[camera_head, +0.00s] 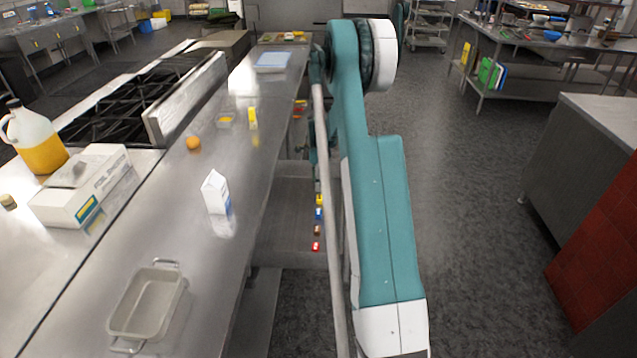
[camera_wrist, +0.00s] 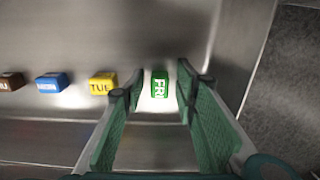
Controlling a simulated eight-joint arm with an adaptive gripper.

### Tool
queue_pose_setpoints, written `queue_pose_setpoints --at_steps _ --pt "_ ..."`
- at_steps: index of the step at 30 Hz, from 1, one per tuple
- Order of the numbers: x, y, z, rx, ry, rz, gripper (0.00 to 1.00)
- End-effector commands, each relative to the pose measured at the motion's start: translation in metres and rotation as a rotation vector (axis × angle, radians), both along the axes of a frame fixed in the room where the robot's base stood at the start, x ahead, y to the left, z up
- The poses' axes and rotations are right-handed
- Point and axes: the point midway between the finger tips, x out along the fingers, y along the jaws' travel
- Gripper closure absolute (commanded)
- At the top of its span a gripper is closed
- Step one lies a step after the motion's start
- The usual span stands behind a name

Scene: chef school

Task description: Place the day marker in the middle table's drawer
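A green day marker (camera_wrist: 160,85) with white letters reading FRI lies on a metal surface in the wrist view. My gripper (camera_wrist: 162,88) is open around it, one finger to each side, with a gap on both sides. A yellow marker (camera_wrist: 103,83) reading TUE lies left of the left finger. A blue marker (camera_wrist: 52,83) and a brown marker (camera_wrist: 11,81) lie farther left. In the head view, a row of markers ending in a red one (camera_head: 316,246) lies on a grey metal surface (camera_head: 290,215) beside the counter. I cannot tell whether this is a drawer. My arm hides my gripper there.
The steel counter (camera_head: 250,160) holds a white carton (camera_head: 216,192), an orange (camera_head: 193,143), an empty metal pan (camera_head: 150,300) and a blue board (camera_head: 273,60). A stove (camera_head: 140,95) stands at left. The floor (camera_head: 470,200) right of my arm is clear.

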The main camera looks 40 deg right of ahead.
Motion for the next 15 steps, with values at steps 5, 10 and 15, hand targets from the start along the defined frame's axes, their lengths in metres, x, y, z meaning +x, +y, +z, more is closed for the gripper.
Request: queue_pose_setpoints --at_steps 5,10,15 --pt "0.0 0.0 0.0003 0.0 0.0 0.0 0.7" --pt "0.0 0.0 0.0009 0.0 0.0 0.0 0.7" --pt "0.0 0.0 0.0062 0.0 0.0 0.0 0.7"
